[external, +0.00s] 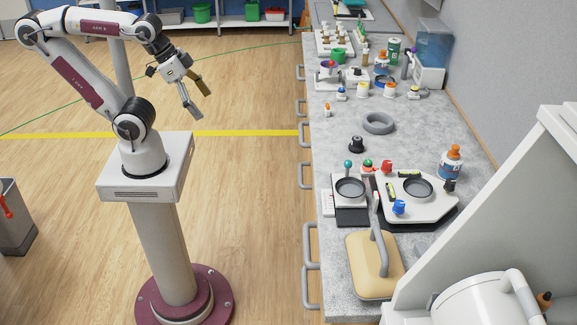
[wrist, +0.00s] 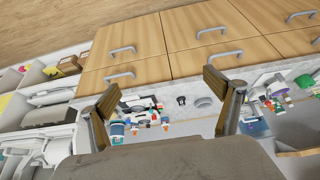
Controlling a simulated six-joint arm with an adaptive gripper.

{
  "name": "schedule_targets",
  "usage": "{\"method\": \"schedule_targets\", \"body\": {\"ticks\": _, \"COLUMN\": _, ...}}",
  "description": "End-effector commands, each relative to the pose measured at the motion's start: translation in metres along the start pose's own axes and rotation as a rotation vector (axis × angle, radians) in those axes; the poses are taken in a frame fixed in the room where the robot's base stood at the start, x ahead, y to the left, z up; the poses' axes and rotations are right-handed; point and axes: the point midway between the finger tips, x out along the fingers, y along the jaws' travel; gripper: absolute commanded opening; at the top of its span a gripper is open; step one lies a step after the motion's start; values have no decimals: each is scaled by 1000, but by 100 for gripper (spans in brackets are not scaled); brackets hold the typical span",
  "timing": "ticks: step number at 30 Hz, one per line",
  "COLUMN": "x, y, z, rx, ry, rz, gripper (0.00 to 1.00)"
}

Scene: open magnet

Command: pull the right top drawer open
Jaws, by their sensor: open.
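My gripper (external: 198,100) is open and empty, raised over the floor left of the counter in the external view. Its two spread fingers also show in the wrist view (wrist: 161,84). The wrist view is upside down and shows two rows of closed wooden drawers with grey bar handles. The row beside the countertop is the top row. Its leftmost drawer there (wrist: 94,84), with its handle (wrist: 119,75), appears to be the right top drawer. The fingers are well apart from every handle. In the external view several handles (external: 308,240) stick out; the drawer fronts are mostly hidden.
A white slanted housing (external: 480,200) stands at the near right. The floor between my base and the counter is clear.

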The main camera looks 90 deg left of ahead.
Motion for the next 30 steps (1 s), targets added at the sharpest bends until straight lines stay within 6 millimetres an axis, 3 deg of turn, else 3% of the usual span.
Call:
{"method": "schedule_targets", "body": {"ticks": 1, "x": 0, "y": 0, "z": 0, "rx": 0, "ry": 0, "rz": 0, "gripper": 71}}
{"method": "schedule_targets", "body": {"ticks": 6, "x": 0, "y": 0, "z": 0, "rx": 1, "ry": 0, "rz": 0, "gripper": 32}}
{"method": "schedule_targets", "body": {"ticks": 16, "x": 12, "y": 8, "z": 3, "rx": 33, "ry": -53, "rz": 16, "gripper": 32}}
{"method": "schedule_targets", "body": {"ticks": 30, "x": 63, "y": 29, "z": 26, "rx": 114, "ry": -297, "rz": 43, "gripper": 32}}
